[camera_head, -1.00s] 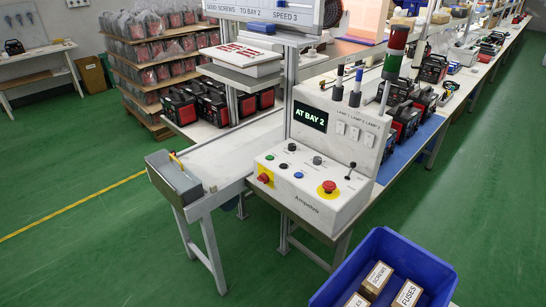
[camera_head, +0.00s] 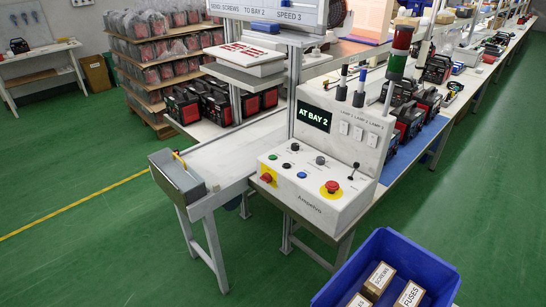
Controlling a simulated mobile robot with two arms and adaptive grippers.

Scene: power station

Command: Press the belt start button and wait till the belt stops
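A white control box (camera_head: 318,180) stands at the end of the line. Its display (camera_head: 314,116) reads "AT BAY 2". Its sloped panel carries a green button (camera_head: 295,147), a black button (camera_head: 286,165), a blue button (camera_head: 302,175), dark knobs, a small lever (camera_head: 354,168) and a red mushroom button (camera_head: 332,187) on yellow. A red switch (camera_head: 267,178) on yellow sits at the panel's left. The belt (camera_head: 230,160) is a pale surface left of the box, and its visible near stretch looks empty. Neither gripper is in view.
A blue crate (camera_head: 418,255) with boxes marked SCREWS (camera_head: 379,278) and FUSES (camera_head: 409,295) is at the bottom right. A signal tower (camera_head: 400,52) rises behind the box. Green floor is clear in front.

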